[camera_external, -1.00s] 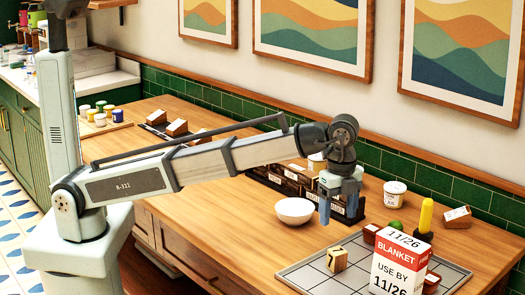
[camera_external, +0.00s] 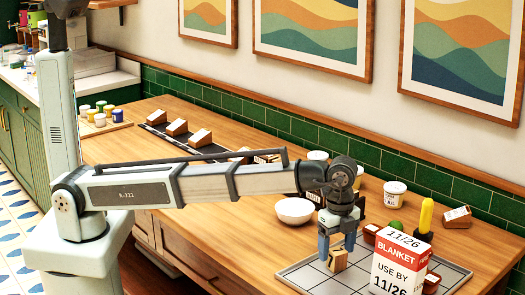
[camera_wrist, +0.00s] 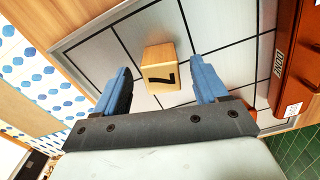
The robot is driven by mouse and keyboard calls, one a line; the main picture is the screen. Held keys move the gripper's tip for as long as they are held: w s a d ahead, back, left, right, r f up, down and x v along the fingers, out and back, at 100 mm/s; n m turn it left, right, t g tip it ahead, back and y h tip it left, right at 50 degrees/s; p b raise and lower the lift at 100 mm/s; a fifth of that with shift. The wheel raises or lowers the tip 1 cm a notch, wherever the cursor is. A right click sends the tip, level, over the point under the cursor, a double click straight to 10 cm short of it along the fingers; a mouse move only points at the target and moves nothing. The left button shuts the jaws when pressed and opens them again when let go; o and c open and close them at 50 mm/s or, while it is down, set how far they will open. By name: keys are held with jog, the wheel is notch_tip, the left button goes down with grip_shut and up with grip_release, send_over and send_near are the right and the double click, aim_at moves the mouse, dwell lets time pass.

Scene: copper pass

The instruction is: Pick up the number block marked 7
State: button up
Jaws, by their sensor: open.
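The number block marked 7 (camera_external: 338,259) is a small wooden cube on the grey gridded mat (camera_external: 302,272). In the wrist view the block (camera_wrist: 160,68) shows a dark 7 and sits ahead of my fingertips, roughly between their lines. My gripper (camera_external: 337,246) has blue fingers and is just above and beside the block in the external view. In the wrist view my gripper (camera_wrist: 158,75) is open and empty, its fingers spread wider than the block. I cannot tell from these views whether a finger touches it.
A white and red date box (camera_external: 399,262) stands right of the block, near a yellow object on a dark base (camera_external: 425,216). A white bowl (camera_external: 295,211) and a labelled tub (camera_external: 395,194) are farther back. The mat left of the block is clear.

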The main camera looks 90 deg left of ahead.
aim_at(337, 250)
notch_tip(337, 250, down, 3)
jog(key=shift+f, duration=0.15)
jog(key=c, duration=1.1)
